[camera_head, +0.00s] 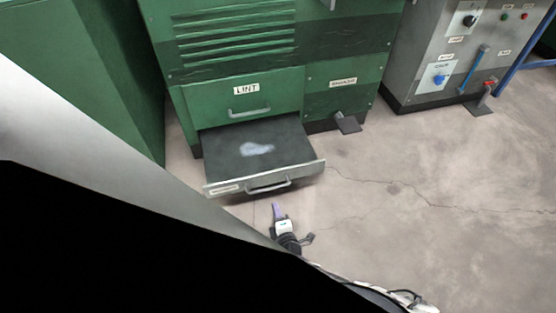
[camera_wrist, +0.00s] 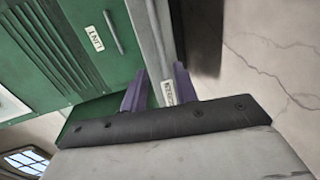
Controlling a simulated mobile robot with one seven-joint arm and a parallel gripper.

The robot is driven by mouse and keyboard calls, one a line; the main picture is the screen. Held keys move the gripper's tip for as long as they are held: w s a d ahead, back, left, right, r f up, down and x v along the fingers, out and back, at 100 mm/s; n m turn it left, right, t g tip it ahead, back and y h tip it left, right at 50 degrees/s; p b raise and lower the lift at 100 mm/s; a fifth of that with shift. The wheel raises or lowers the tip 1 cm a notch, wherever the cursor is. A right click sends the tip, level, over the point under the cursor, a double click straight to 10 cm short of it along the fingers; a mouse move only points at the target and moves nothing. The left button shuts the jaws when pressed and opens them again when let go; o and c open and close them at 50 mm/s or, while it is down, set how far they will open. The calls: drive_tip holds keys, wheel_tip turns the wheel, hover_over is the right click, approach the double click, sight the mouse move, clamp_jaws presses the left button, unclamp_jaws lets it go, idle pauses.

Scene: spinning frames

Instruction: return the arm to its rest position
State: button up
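My gripper (camera_head: 277,208) is low over the floor, just in front of the pulled-out drawer, and looks apart from it. In the wrist view its two purple fingers (camera_wrist: 158,80) stand apart with nothing held between them. The drawer (camera_head: 226,188) juts out of a green machine below a panel labelled LINT (camera_head: 247,89). A pale patch of lint (camera_head: 257,149) lies on its dark bottom. The drawer's grey front (camera_wrist: 148,38) shows beyond the fingers in the wrist view. Most of my arm is hidden in the head view.
A foot pedal (camera_head: 347,123) sticks out at the machine's lower right. A grey control cabinet (camera_head: 440,50) with knobs and levers stands further right. Another green cabinet (camera_head: 80,70) stands at left. The cracked concrete floor (camera_head: 420,180) at right is clear.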

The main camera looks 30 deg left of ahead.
drive_tip(key=shift+v, duration=0.85)
drive_tip(key=shift+a, duration=0.15)
